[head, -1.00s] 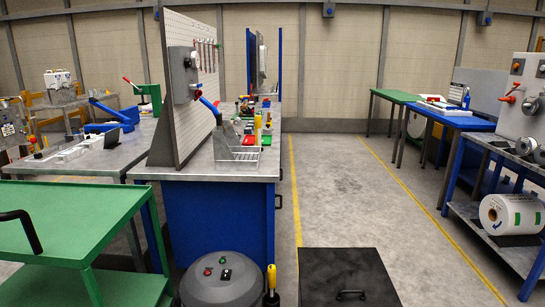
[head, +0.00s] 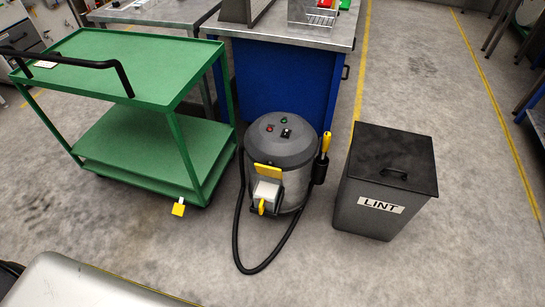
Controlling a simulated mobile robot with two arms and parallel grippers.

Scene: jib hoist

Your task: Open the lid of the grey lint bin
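The grey lint bin (head: 362,216) stands on the floor at the right, with a white LINT label on its front. Its dark flat lid (head: 380,150) lies shut on top, with a black bar handle (head: 394,173) near the front edge. Neither of my grippers shows in the head view.
A grey round vacuum (head: 284,150) with a black hose and a yellow-handled tool stands just left of the bin. A green two-shelf cart (head: 120,60) is farther left. A blue workbench (head: 275,75) is behind. Open floor lies right of the bin and in front.

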